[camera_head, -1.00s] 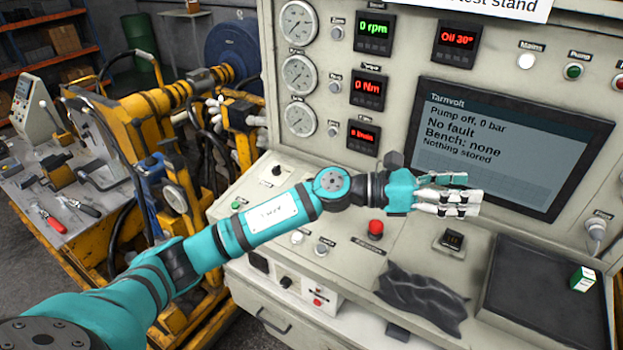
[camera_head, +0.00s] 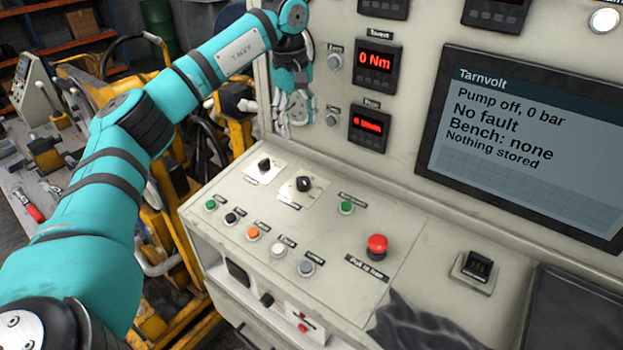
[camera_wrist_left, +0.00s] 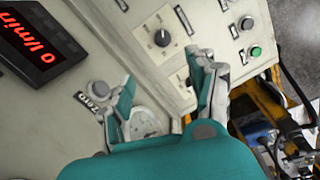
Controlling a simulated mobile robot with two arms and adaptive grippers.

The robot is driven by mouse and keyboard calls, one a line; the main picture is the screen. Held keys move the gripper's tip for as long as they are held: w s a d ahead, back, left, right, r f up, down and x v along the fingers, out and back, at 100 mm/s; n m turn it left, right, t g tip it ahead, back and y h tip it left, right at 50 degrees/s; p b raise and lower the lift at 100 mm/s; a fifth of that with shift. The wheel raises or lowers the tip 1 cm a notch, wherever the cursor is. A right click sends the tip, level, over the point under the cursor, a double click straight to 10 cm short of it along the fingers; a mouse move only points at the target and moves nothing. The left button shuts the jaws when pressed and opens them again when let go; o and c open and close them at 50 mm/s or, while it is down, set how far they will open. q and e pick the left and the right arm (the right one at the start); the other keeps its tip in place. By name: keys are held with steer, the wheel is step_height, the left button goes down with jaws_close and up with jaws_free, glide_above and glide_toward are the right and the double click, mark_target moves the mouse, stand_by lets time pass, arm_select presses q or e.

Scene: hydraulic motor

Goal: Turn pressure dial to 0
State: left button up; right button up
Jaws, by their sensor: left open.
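Two black rotary knobs on pale plates sit on the sloping control panel: a left knob (camera_head: 264,164) and a right knob (camera_head: 303,184). Their labels are too small to read, so I cannot tell which is the pressure dial. In the left wrist view one knob (camera_wrist_left: 162,38) shows clearly; another plate (camera_wrist_left: 180,80) is partly hidden by a finger. My left gripper (camera_head: 293,112) is open and empty, fingers pointing down, above and behind the knobs, close to the upright panel. Its spread fingers also show in the left wrist view (camera_wrist_left: 165,92). My right gripper is out of view.
The screen (camera_head: 530,140) reads pump off, 0 bar. A red push button (camera_head: 377,246), a green button (camera_head: 346,207) and several smaller buttons share the panel. A dark cloth (camera_head: 425,325) lies at the front. Space above the knobs is clear.

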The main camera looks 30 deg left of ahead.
mark_target(303, 180)
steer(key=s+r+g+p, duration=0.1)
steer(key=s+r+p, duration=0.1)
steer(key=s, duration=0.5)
arm_select(q)
steer(key=f, duration=0.5)
steer(key=f+p, duration=0.1)
steer(key=f, duration=0.4)
steer(key=f+p, duration=0.1)
steer(key=f, duration=0.4)
steer(key=shift+w+d, duration=0.1)
steer(key=shift+d, duration=0.25)
steer(key=shift+w+f, duration=0.1)
steer(key=shift+f, duration=0.5)
steer(key=c, duration=1.1)
steer(key=shift+c, duration=0.2)
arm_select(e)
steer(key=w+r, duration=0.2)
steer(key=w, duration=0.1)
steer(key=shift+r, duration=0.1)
